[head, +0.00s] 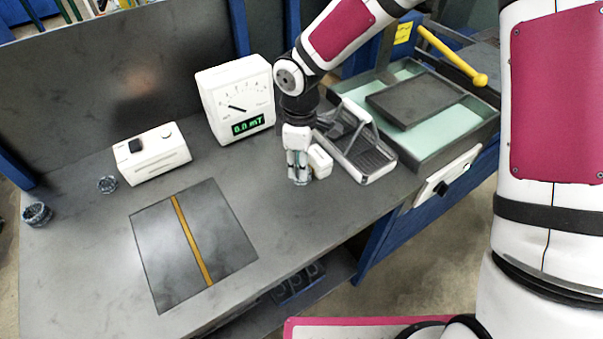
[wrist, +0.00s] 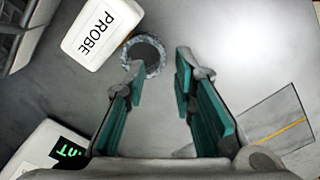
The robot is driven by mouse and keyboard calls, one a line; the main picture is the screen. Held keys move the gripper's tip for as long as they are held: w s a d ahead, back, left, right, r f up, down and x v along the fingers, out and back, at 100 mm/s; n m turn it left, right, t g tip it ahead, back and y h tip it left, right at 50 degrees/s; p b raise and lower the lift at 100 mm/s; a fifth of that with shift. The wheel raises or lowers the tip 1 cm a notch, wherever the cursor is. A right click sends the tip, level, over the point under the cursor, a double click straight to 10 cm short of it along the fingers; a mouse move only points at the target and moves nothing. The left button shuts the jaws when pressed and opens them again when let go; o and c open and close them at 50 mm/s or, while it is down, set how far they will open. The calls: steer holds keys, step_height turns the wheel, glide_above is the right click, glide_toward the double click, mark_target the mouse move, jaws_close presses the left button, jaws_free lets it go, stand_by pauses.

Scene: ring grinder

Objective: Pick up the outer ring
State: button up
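A dark, rough-edged ring (wrist: 161,54) lies flat on the grey bench in the wrist view, beside the white block marked PROBE (wrist: 101,32). I take it for the outer ring. My gripper (wrist: 160,64) is open, its teal-padded fingers spread apart and nothing held between them. The left fingertip overlaps the ring's near left edge in the picture; I cannot tell whether it touches. The right fingertip is clear of the ring. In the head view my gripper (head: 298,179) points down at the bench next to the probe (head: 320,161) and hides the ring.
A meter reading 0.0 mT (head: 237,99) stands behind. A grey rack (head: 362,152) and a green-lined tray (head: 447,137) are to the right. A white box (head: 151,153) and two small dark rings, one larger (head: 38,214) and one smaller (head: 107,184), are left. A dark striped plate (head: 226,238) lies in front.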

mark_target(300, 183)
step_height(300, 183, down, 5)
steer(key=shift+w+r, duration=0.1)
steer(key=shift+r, duration=0.1)
jaws_close()
steer(key=shift+r, duration=0.1)
